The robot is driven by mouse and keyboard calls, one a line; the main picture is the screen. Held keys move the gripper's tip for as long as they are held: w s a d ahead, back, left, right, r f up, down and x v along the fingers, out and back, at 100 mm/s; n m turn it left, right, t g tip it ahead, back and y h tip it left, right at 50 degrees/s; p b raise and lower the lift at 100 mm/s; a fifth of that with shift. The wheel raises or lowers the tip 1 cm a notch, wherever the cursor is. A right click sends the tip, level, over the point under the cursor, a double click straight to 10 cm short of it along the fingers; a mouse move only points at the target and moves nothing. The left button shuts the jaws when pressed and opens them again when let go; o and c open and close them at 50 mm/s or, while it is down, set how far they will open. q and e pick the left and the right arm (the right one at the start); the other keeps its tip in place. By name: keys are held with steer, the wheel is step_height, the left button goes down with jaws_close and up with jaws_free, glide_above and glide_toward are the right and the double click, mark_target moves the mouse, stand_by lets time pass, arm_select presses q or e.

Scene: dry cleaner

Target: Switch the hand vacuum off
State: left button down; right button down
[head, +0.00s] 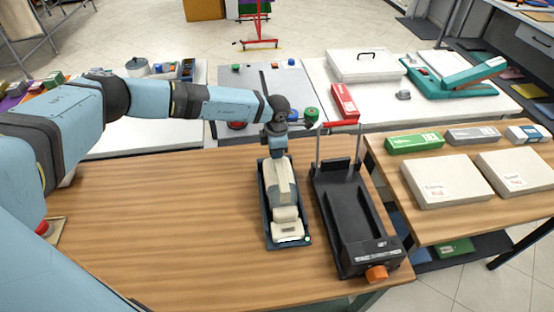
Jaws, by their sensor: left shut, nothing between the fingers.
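A cream hand vacuum (287,214) lies lengthwise in a narrow dark teal tray (267,225) on the wooden table. Its wider end points towards me. My left gripper (279,155) points down over the far end of the vacuum, shut and empty. It hides part of that end, and I cannot tell whether it touches. The switch cannot be made out. A small green spot (307,239) shows at the tray's near right corner. My right gripper is not in view.
A black device with upright metal posts, a red bar and an orange knob (376,273) stands close right of the tray. The wooden table (170,220) is clear to the left. Flat cream boxes (445,181) lie on the right table. A grey-white bench with tools runs behind.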

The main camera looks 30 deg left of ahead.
arm_select(q)
steer(key=shift+r+p, duration=2.1)
steer(key=shift+r, duration=1.3)
